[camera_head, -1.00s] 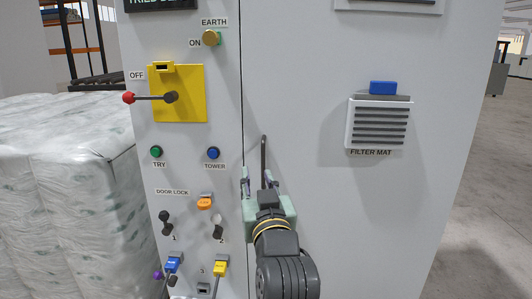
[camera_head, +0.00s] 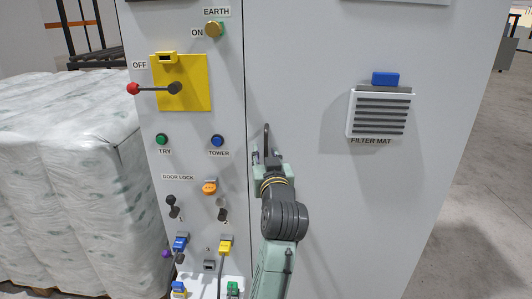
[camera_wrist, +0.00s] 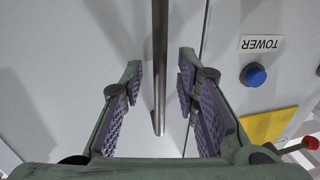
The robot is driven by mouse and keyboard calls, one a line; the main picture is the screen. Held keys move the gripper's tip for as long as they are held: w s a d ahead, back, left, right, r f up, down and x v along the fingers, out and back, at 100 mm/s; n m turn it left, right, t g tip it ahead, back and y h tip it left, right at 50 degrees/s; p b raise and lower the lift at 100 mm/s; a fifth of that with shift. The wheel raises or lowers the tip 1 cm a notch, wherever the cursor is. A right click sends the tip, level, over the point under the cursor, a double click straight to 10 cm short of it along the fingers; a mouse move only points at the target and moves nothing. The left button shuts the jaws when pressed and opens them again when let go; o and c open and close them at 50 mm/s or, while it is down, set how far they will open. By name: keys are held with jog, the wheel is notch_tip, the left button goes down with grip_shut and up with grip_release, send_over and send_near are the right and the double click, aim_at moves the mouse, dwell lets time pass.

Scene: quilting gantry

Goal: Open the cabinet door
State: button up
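The cabinet door (camera_head: 340,210) is the wide grey panel on the right in the head view, and it looks closed against the control panel's seam. Its handle is a slim dark bar (camera_head: 266,138) standing near that seam. In the wrist view the handle bar (camera_wrist: 159,70) runs down between my fingers. My gripper (camera_head: 267,158) is at the handle, with its lower part hidden behind my wrist in the head view. In the wrist view my gripper (camera_wrist: 160,88) is open, with a gap on both sides of the bar.
Left of the seam are a yellow switch plate (camera_head: 200,98) with a red-tipped lever (camera_head: 134,89), a blue TOWER button (camera_head: 217,141), and door-lock switches with coloured tags. A filter mat vent (camera_head: 379,113) projects from the door. Wrapped bales (camera_head: 70,180) stand at left.

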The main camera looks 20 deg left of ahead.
jog(key=shift+c, duration=0.5)
grip_shut()
dwell(0.5)
